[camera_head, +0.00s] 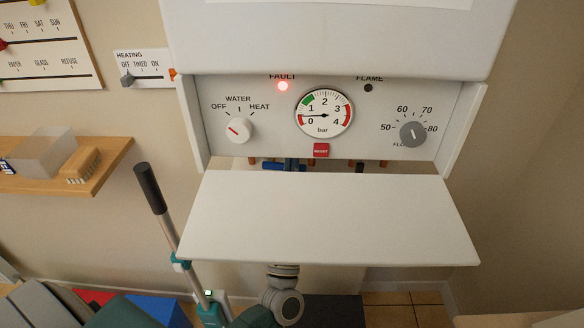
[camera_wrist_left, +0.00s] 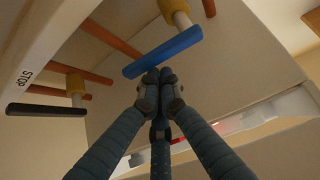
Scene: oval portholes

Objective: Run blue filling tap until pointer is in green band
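The blue filling tap (camera_wrist_left: 163,52) is a blue lever on a brass-coloured valve under the boiler. In the head view, part of the blue tap (camera_head: 272,166) shows above the lowered white flap. My left gripper (camera_wrist_left: 155,76) has its fingertips together, just at the lever's edge; I cannot tell whether they touch it. In the head view, a little of the left gripper (camera_head: 291,164) shows behind the flap. The round pressure gauge (camera_head: 323,112) has its pointer between 0 and 1, below the green band (camera_head: 307,100). My right gripper is not in view.
The white flap (camera_head: 325,220) hides most of the pipework. In the wrist view, a black lever (camera_wrist_left: 45,109) and copper pipes (camera_wrist_left: 110,40) flank the tap. A red fault lamp (camera_head: 283,86) is lit. A wooden shelf (camera_head: 110,160) is at the left.

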